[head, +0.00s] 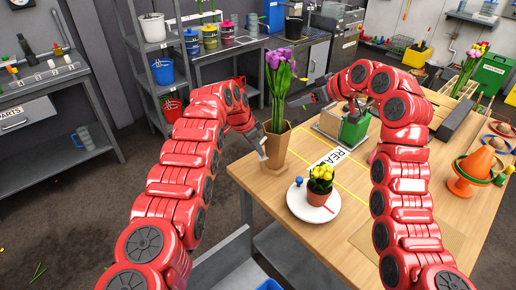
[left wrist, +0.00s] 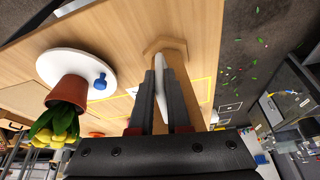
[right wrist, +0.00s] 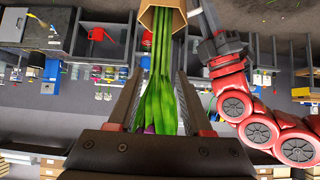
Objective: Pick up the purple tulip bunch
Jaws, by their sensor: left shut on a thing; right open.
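The purple tulip bunch (head: 279,82) stands upright, its green stems going down into a tan faceted vase (head: 276,147) at the table's far left corner. My left gripper (head: 264,148) is shut on the vase's side; the left wrist view shows its fingers (left wrist: 165,95) against the tan wall (left wrist: 178,49). My right gripper (head: 314,98) is open, just right of the stems in the head view. In the right wrist view the stems (right wrist: 163,70) run between its spread fingers (right wrist: 158,98), with a bit of purple near the palm. I cannot tell whether it touches them.
On the wooden table (head: 262,196), a white plate (head: 298,206) holds a potted yellow tulip plant (head: 319,182) and a small blue item. A green box (head: 354,129) stands near my right arm. A grey shelf with buckets is behind.

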